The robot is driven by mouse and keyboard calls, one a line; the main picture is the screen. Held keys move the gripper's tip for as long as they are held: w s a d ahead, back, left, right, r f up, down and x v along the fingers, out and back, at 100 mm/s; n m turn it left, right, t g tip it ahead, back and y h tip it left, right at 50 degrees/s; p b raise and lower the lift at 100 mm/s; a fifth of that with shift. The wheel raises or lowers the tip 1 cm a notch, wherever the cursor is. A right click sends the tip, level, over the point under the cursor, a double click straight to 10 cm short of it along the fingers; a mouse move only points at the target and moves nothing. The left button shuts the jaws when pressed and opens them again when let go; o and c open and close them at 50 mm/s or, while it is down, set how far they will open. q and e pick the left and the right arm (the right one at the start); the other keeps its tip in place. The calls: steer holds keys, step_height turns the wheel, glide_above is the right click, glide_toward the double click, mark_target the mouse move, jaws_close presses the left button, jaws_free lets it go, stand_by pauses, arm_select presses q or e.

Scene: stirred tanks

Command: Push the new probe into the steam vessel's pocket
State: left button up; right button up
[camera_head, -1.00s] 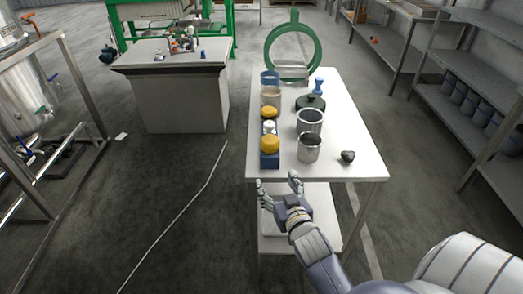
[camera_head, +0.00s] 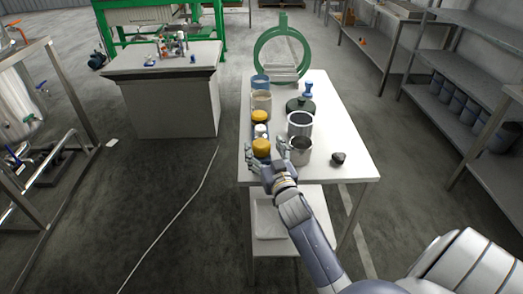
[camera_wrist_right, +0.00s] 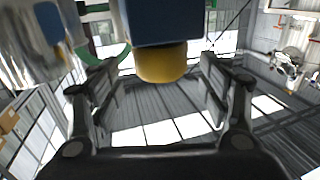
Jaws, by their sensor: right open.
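Two yellow-capped items stand in a row on the white table, the nearer yellow cap (camera_head: 261,148) and a farther one (camera_head: 259,116). Which item is the new probe I cannot tell. My right gripper (camera_head: 268,159) is open and empty at the nearer cap. In the right wrist view the yellow cap (camera_wrist_right: 161,62) shows beside a blue block (camera_wrist_right: 160,22), ahead of and between the spread fingers of the gripper (camera_wrist_right: 155,88). Contact is not clear. Part of a steel vessel (camera_head: 18,105) stands in a frame at the far left; no pocket can be made out. My left gripper is out of view.
The white table (camera_head: 335,130) also holds steel cups (camera_head: 301,124), a dark-lidded pot (camera_head: 300,105), a blue-topped jar (camera_head: 261,82), a small dark object (camera_head: 338,158) and a green ring (camera_head: 283,50). A grey bench (camera_head: 170,95) stands to the left. Floor between is mostly clear.

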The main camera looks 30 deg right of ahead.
mark_target(261, 142)
steer(key=x, duration=0.3)
steer(key=shift+w, duration=0.15)
steer(key=shift+r, duration=0.1)
steer(key=c, duration=1.2)
